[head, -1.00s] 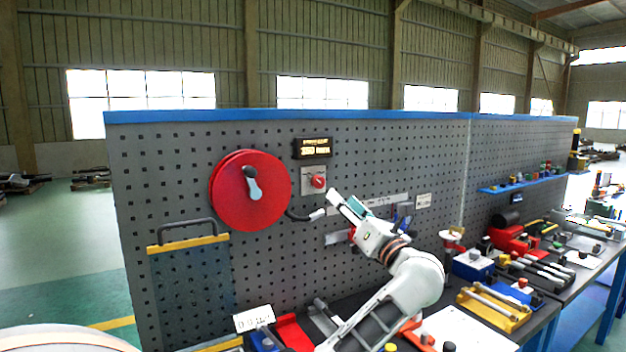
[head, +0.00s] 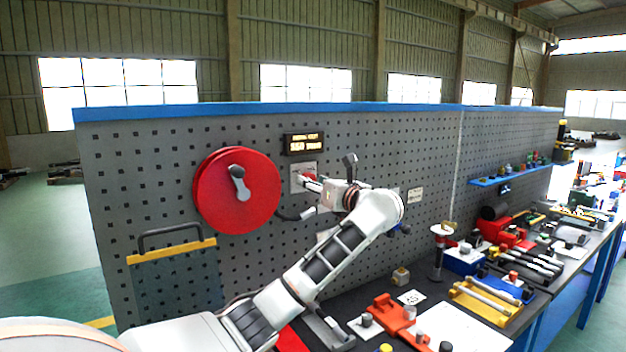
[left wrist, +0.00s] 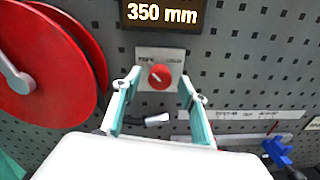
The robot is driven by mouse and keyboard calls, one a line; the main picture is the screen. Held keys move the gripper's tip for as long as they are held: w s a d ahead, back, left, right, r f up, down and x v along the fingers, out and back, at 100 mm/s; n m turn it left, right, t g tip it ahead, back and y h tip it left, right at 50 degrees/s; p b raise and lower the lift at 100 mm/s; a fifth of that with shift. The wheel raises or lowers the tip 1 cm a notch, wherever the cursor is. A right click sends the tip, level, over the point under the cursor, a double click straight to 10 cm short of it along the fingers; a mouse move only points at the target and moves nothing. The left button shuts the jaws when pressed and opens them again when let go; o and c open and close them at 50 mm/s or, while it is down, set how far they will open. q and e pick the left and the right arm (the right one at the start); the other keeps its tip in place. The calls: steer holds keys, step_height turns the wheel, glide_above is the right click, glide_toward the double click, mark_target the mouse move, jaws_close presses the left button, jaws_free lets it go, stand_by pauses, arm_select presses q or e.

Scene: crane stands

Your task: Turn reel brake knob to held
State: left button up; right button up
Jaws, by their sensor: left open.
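The red reel brake knob (left wrist: 159,76) sits on a pale square plate (left wrist: 146,57) on the pegboard. Small lettering is at the plate's upper left and upper right, too small to read surely. A pale mark on the knob seems to point to the upper left. In the head view the knob (head: 309,177) is partly hidden by my left gripper (head: 317,184). My left gripper (left wrist: 161,82) is open, with teal-padded fingers on either side of the knob in the wrist view. I cannot tell whether they touch it. My right gripper is not in view.
The red reel (head: 215,205) with its grey crank (head: 240,183) is close left of the knob. The display (left wrist: 165,13) above reads 350 mm. A dark handle with a pale tip (left wrist: 150,120) sits below. The bench at the right holds several tools.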

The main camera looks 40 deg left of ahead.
arm_select(q)
steer(key=shift+w+a, duration=0.15)
steer(key=shift+a, duration=0.3)
steer(key=shift+c, duration=0.4)
steer(key=c, duration=1)
steer(key=shift+c, duration=0.2)
steer(key=shift+w+d+m+g, duration=0.1)
steer(key=shift+m+g, duration=0.3)
steer(key=shift+m, duration=8.4)
